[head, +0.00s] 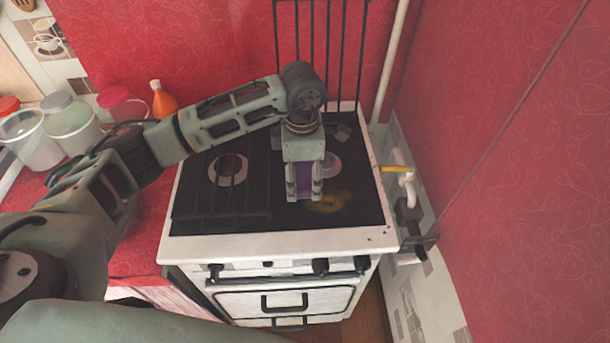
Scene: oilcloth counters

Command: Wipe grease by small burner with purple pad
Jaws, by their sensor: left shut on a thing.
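The purple pad (304,179) is held between the fingers of my left gripper (304,190), which is shut on it above the right side of the stove top. A brownish-yellow grease patch (328,202) lies on the black cooktop (355,205), just right of and below the gripper in the picture. A small round burner (331,164) shows partly behind the gripper, above the grease. I cannot tell whether the pad touches the cooktop. My right gripper is not in view.
A black grate (240,200) covers the left burner. Jars (70,117) and an orange bottle (162,100) stand on the red counter at left. A pipe with a yellow-handled valve (397,169) runs close along the stove's right side. The cooktop's front right is clear.

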